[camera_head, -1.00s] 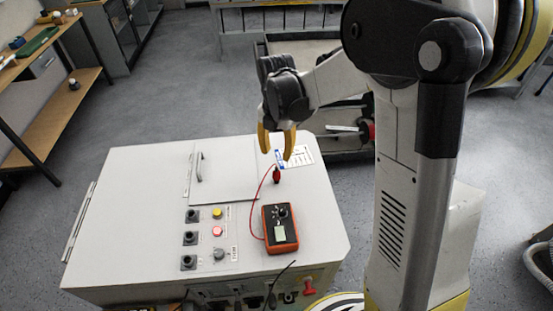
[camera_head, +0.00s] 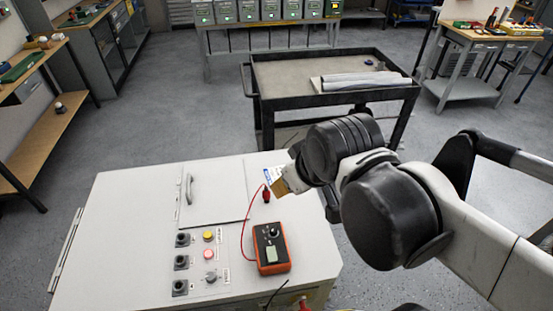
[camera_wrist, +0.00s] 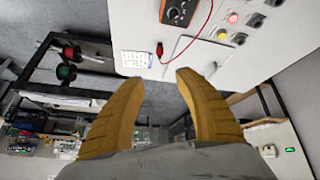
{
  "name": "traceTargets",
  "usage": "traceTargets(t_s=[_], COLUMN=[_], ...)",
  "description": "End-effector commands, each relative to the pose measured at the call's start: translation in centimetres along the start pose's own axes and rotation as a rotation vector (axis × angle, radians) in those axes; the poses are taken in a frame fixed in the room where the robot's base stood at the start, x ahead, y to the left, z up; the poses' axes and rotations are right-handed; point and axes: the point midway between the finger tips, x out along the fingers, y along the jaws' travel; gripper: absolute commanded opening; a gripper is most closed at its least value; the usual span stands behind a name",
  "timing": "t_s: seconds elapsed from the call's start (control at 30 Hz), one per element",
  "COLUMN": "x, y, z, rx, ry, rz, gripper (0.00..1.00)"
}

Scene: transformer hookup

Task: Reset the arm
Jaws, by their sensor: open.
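My gripper shows in the wrist view (camera_wrist: 160,105) with its two yellow fingers spread apart and nothing between them. In the head view my arm comes in from the right, and the gripper (camera_head: 281,184) is mostly hidden behind the dark wrist joints, near the right edge of the grey cabinet (camera_head: 125,225). An orange multimeter (camera_head: 271,248) lies on the cabinet top. Its red lead ends in a red probe (camera_head: 266,195) standing near the back right of the cabinet top; the probe also shows in the wrist view (camera_wrist: 160,49).
The cabinet has a handle (camera_head: 188,188), a yellow button (camera_head: 208,236), a red button (camera_head: 209,254) and several black switches. A black cart (camera_head: 285,75) stands behind it. A workbench (camera_head: 470,60) is at the back right and a wooden bench (camera_head: 45,135) at the left. Open floor lies between.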

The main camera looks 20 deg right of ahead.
Motion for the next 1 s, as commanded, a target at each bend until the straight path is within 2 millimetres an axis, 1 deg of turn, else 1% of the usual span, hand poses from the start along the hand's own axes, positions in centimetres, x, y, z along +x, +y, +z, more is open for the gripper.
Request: traceTargets(t_s=[0.03,0.1,0.23,0.5,0.57,0.67,1.0], x=[-0.2,-0.4,-0.5,-0.4,0.2,1.6,1.6], y=[-0.1,-0.2,-0.3,-0.3,-0.4,-0.6,-0.6], z=[0.7,1.1,1.4,1.4,1.8,2.7,2.7], rx=[0.072,0.155,0.222,0.226,0.226,0.225,0.225], ry=[0.019,0.041,0.056,0.056,0.056,0.056,0.056], rz=[0.004,0.006,0.006,0.006,0.006,0.006,0.006], gripper=[0.40,0.40,0.40,0.40,0.40,0.40,0.40])
